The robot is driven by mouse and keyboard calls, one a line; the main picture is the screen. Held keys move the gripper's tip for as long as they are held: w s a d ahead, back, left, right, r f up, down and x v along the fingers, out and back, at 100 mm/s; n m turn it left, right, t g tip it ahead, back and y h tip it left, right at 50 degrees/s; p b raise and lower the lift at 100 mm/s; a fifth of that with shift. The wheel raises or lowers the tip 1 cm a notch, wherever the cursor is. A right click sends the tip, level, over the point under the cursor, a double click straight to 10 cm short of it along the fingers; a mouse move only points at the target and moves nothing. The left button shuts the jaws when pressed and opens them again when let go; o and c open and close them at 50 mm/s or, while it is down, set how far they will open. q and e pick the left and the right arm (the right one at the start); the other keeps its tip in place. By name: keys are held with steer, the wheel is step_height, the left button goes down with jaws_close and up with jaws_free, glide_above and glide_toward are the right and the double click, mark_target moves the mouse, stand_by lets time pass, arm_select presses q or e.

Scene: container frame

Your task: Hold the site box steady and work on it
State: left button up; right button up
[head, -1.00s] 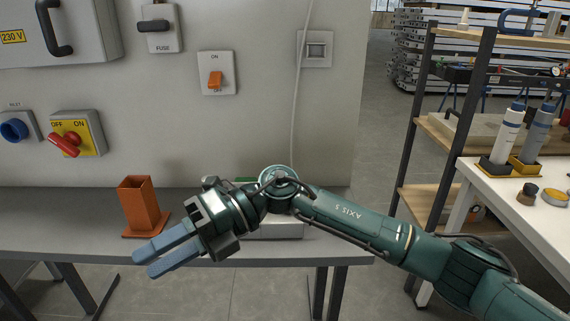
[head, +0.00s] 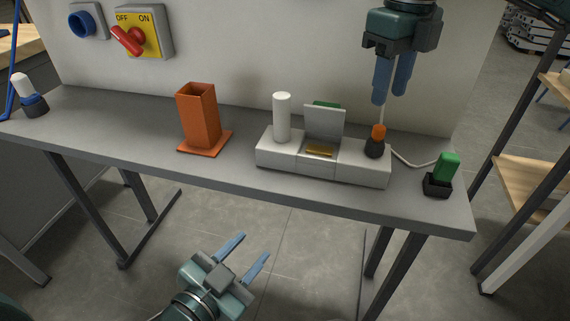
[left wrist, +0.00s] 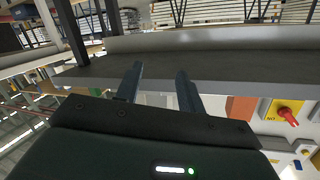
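The site box (head: 280,158) is a low light-grey box on the bench in the head view. Its middle lid (head: 324,122) stands upright over a brass-coloured strip (head: 319,150). A white cylinder (head: 282,118) stands on its left part and a black knob with an orange top (head: 375,142) on its right part. My right gripper (head: 391,98) hangs fingers-down above the right end, apart from the box, slightly open and empty. My left gripper (head: 248,248) is low in front of the bench, open and empty; its spread fingers also show in the left wrist view (left wrist: 158,73).
An orange square holder (head: 202,118) stands left of the box on the grey bench (head: 110,135). A green-topped black piece (head: 440,176) is near the right edge, beside a white cable (head: 415,165). A wall panel with a red switch (head: 128,40) rises behind. Shelving (head: 535,180) stands right.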

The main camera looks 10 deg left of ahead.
arm_select(q)
steer(key=w+r+m+t+h, duration=0.2)
steer(key=w+r+m+t, duration=0.1)
steer(key=w+r+m, duration=0.4)
steer(key=m+y, duration=0.9)
steer(key=m, duration=1.1)
glide_toward(281, 127)
steer(key=w, duration=1)
steer(key=shift+a+r, duration=0.1)
steer(key=shift+a, duration=0.3)
jaws_close()
